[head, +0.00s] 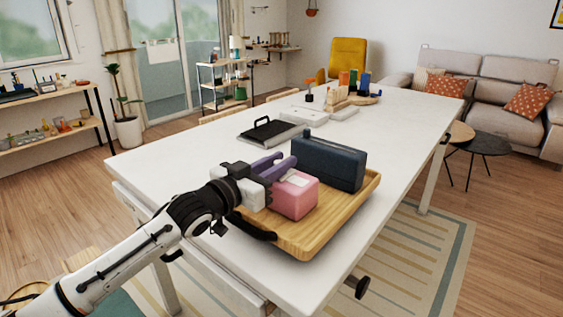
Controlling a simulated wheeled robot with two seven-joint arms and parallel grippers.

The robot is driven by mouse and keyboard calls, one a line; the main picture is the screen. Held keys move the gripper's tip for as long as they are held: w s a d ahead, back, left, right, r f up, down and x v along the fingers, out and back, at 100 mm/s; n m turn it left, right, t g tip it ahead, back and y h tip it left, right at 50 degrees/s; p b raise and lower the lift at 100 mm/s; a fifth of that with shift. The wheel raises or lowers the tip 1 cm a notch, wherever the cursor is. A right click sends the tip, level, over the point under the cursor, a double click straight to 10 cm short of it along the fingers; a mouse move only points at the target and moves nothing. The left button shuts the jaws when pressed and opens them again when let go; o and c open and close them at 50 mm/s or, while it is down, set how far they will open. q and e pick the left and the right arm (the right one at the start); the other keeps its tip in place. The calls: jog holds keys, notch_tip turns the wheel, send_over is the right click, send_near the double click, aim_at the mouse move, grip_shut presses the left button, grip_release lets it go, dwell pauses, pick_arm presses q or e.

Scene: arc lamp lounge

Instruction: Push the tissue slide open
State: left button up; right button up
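A pink box with a white patch on top (295,195), which looks like the tissue box, sits in a wooden tray (309,241) on the white table. My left gripper (284,163) has purple fingers and reaches in from the left at the box's far left side, near its top. I cannot tell whether the fingers touch the box. The gap between the fingers is too small to judge, and no held thing shows. The tissue slide itself cannot be made out clearly. My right gripper is not in view.
A dark blue case (328,162) stands in the tray just behind the pink box. A black tray handle (252,226) is at the near left. A grey board with a black handle (272,131) and white flat boxes (305,116) lie farther back. The table's left part is clear.

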pick_arm(q)
jog(key=o, duration=0.3)
jog(key=shift+s, duration=0.1)
jog(key=v, duration=1)
jog(key=shift+b, duration=0.4)
